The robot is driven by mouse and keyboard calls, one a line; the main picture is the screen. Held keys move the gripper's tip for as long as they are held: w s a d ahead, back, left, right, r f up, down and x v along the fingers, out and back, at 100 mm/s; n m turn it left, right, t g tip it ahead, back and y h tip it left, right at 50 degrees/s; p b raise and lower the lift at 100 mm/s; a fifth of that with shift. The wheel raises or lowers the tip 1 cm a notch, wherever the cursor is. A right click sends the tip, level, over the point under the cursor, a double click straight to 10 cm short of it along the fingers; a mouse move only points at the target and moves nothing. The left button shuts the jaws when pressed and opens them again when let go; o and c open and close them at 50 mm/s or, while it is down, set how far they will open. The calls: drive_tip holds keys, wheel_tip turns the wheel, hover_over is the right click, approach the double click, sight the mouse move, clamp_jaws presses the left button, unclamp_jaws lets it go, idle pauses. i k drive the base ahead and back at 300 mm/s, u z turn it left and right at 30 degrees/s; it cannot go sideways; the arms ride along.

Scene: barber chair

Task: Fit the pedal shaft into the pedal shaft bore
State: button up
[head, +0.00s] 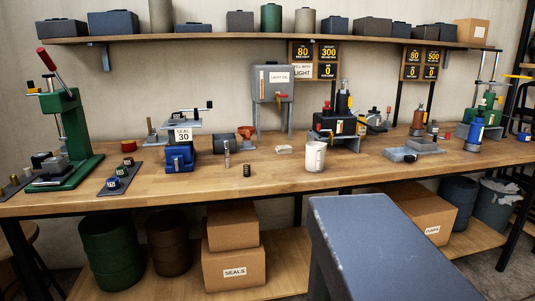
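I cannot pick out the pedal shaft or its bore for certain at this distance. A small upright silver metal pin (226,154) stands on the wooden workbench (262,176), left of a dark coil spring (247,170). A dark pump-like unit (335,124) with an upright cylinder stands right of the middle of the bench. A blue fixture (179,157) marked "SEAL 30" stands left of the middle. No bore can be made out in any of these. My gripper is not in view.
A green lever press (70,140) stands at the left end. A white mug (315,156) stands near the front edge. A grey tray (400,154) lies to its right. A grey light-oil tank (273,84) stands behind. The bench front between spring and mug is clear.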

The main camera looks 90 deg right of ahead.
sight(179, 130)
drive_tip(key=u, duration=0.15)
drive_tip(key=k, duration=0.6)
drive_tip(key=z, duration=1.6)
drive_tip(key=i, duration=0.5)
drive_tip(key=z, duration=0.05)
